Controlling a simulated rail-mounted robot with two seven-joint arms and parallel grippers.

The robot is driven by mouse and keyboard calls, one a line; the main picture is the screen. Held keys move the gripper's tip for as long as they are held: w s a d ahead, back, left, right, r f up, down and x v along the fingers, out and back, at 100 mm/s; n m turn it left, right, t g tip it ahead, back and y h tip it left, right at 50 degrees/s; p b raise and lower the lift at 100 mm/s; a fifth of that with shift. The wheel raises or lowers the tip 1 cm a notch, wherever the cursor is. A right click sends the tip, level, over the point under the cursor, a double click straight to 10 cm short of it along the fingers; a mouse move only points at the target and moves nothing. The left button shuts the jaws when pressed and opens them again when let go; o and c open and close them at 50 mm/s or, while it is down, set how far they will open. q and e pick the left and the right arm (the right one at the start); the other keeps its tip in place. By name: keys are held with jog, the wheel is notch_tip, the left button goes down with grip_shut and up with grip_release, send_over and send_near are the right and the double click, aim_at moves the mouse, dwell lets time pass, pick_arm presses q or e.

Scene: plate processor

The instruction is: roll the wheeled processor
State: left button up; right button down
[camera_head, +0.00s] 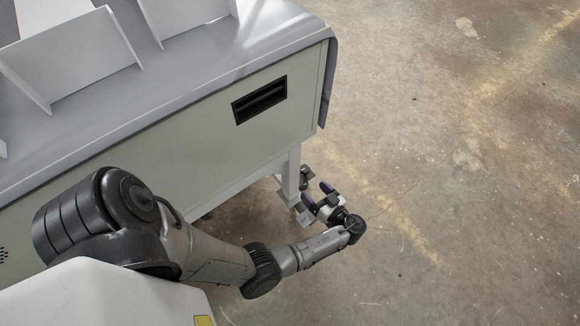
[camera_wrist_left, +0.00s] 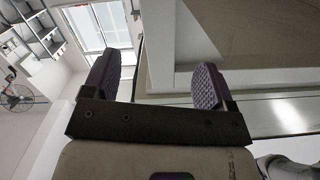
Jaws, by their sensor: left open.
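The processor (camera_head: 190,155) is a large grey-green cabinet with a grey top, filling the upper left of the head view. A recessed black handle (camera_head: 260,99) is set in its side near the right corner. A pale leg (camera_head: 289,178) comes down at that corner, with dark wheel parts beside its foot. My left gripper (camera_head: 317,194) is low beside this leg, with its purple-padded fingers apart and nothing seen held. Contact with the leg cannot be told. In the left wrist view, the open fingers (camera_wrist_left: 155,78) are below pale surfaces that look like the processor's underside (camera_wrist_left: 265,40). My right gripper is not in view.
White upright panels (camera_head: 75,55) stand on the processor's top. Bare, stained concrete floor (camera_head: 450,180) lies open to the right. The left wrist view also shows a window (camera_wrist_left: 100,25), shelving (camera_wrist_left: 30,25) and a fan (camera_wrist_left: 15,90) in the background.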

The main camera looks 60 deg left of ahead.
aim_at(295, 169)
pick_arm(q)
jog(key=a+n, duration=0.1)
jog(key=a, duration=0.3)
jog(key=s+a+b, duration=0.1)
jog(key=a, duration=0.3)
jog(key=s+a+n+b, duration=0.1)
jog(key=a, duration=0.3)
jog(key=shift+r+n+y, duration=0.15)
jog(key=shift+n+y, duration=0.15)
jog(key=shift+y, duration=0.1)
jog(key=shift+s+a+b, duration=0.15)
jog(key=shift+a+b, duration=0.2)
jog(key=shift+a, duration=0.45)
